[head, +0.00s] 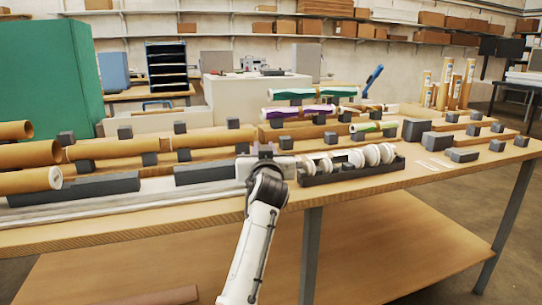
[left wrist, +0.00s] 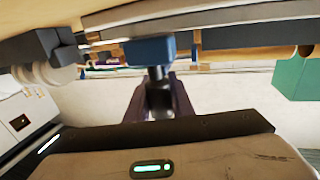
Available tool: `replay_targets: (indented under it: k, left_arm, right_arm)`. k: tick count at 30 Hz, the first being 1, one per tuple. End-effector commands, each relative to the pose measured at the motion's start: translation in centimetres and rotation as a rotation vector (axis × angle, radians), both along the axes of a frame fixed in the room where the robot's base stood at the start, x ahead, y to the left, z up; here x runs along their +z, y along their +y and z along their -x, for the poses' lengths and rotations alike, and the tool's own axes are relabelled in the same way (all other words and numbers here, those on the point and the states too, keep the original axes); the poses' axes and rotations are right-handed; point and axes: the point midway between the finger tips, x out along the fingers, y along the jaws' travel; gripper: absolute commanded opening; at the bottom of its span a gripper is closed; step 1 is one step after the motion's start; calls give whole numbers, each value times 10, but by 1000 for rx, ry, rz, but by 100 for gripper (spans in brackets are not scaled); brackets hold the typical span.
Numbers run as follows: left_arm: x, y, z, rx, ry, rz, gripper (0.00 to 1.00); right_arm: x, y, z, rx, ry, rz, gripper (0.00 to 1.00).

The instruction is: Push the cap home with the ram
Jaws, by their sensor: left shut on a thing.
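My left gripper (head: 265,150) is over the front of the table, at the left end of the dark cap rack. The left wrist view shows its dark fingers (left wrist: 158,100) closed around the dark shaft under a blue block (left wrist: 150,49), which looks like the ram. Its far end is hidden. White round caps (head: 372,155) stand in the rack (head: 350,174). A brown tube (head: 25,181) at the left edge has a white cap (head: 55,178) in its near end; how deep it sits is too small to tell. My right gripper is out of view.
Dark cradle blocks (head: 95,188) and a pale rail (head: 130,204) line the front left of the table. More tubes (head: 125,147) lie behind on dark supports. Bare tabletop shows at the right (head: 420,175). A green cabinet (head: 50,75) stands behind at left.

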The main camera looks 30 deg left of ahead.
Motion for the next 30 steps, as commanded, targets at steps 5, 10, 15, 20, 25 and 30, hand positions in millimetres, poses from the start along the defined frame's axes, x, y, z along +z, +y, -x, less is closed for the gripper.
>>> replay_targets:
  k: [5,10,15,20,25,30]
  left_arm:
    - [1,2,-1,5,-1,-1,0]
    - [2,0,-2,1,-3,-1,0]
    - [2,-1,-2,-1,-5,-2,35]
    - [2,0,-2,2,-3,-1,40]
    - [1,0,-1,3,-2,0,40]
    - [0,-8,11,2,-2,0,40]
  right_arm:
    - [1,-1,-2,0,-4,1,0]
    - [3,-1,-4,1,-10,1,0]
    - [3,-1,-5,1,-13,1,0]
    - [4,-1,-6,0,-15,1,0]
    - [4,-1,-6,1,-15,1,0]
    - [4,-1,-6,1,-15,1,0]
